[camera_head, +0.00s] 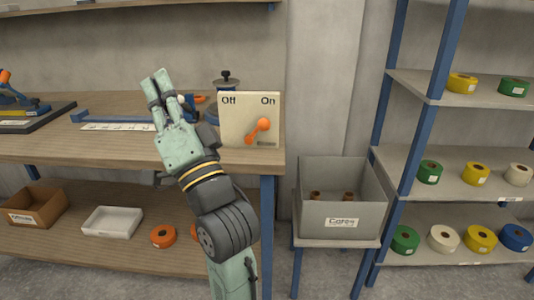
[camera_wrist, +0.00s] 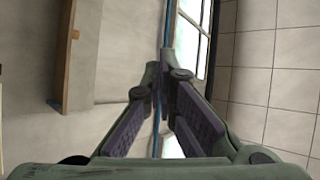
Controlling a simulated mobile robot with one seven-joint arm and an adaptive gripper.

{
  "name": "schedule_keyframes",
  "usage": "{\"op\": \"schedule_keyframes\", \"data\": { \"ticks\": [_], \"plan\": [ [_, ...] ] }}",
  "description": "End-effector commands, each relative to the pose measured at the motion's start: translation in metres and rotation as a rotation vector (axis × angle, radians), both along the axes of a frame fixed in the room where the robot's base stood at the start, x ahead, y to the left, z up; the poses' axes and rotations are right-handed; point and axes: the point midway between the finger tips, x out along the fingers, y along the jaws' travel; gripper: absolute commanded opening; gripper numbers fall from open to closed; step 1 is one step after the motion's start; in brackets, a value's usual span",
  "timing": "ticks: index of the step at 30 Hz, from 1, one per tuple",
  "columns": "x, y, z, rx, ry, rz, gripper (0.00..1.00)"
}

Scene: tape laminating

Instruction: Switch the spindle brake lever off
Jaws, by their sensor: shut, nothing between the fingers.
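A cream panel (camera_head: 236,124) marked "Off" at left and "On" at right stands at the right end of the workbench. Its orange lever (camera_head: 262,125) leans up to the right, towards the "On" side. My gripper (camera_head: 160,78) is above the bench, left of the panel and apart from the lever, with its fingers pointing up. In the wrist view my gripper (camera_wrist: 165,76) is shut, with nothing held. The panel and lever are not in the wrist view.
A dark-knobbed device (camera_head: 226,82) stands behind the panel. A blue bar (camera_head: 115,119) lies on the workbench (camera_head: 50,149) to the left. A grey "Cores" bin (camera_head: 342,213) stands right of the bench. Shelves (camera_head: 460,179) with tape rolls are farther right.

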Motion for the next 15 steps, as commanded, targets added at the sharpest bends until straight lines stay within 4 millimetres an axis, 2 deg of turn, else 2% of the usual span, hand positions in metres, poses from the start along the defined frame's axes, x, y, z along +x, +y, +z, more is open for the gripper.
{"op": "schedule_keyframes", "data": {
  "ticks": [1, 3, 6, 9, 12, 15],
  "plan": [
    [0.025, -0.035, -0.033, 0.035, 0.119, -0.003, 0.00],
    [0.051, -0.080, -0.069, 0.107, 0.294, 0.018, 0.00],
    [0.071, -0.141, -0.116, 0.233, 0.514, 0.043, 0.00],
    [0.077, -0.191, -0.156, 0.362, 0.685, 0.057, 0.00],
    [0.076, -0.226, -0.184, 0.467, 0.801, 0.067, 0.00],
    [0.073, -0.246, -0.200, 0.536, 0.870, 0.075, 0.00]
  ]
}}
